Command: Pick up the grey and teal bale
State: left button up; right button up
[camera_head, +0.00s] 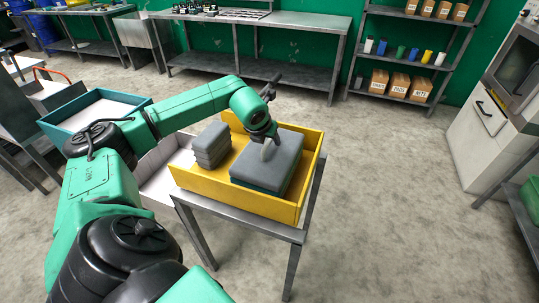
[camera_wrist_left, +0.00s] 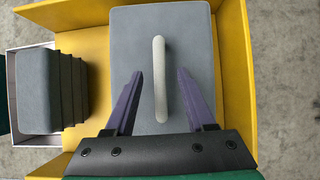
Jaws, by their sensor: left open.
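The grey and teal bale (camera_head: 268,168) lies in the right part of a yellow tray (camera_head: 230,197) on a metal stand. Its top is grey and a teal layer shows low on its side. A pale upright handle (camera_wrist_left: 160,78) stands on its top. My left gripper (camera_head: 265,140) is over the bale, pointing down. In the left wrist view its two purple fingers (camera_wrist_left: 158,100) are open, one on each side of the handle, with a gap on both sides. The gripper hides part of the handle in the head view. My right gripper is not in view.
A stack of grey pads (camera_head: 212,145) stands in the tray, left of the bale. The yellow tray walls rise around both. A teal-rimmed box (camera_head: 68,122) is at left. A metal workbench (camera_head: 255,65) and shelves (camera_head: 405,60) stand behind.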

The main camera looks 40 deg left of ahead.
pick_arm(q)
grip_shut()
dwell(1.3)
jog(key=shift+w+a+r, duration=0.15)
jog(key=shift+w, duration=0.05)
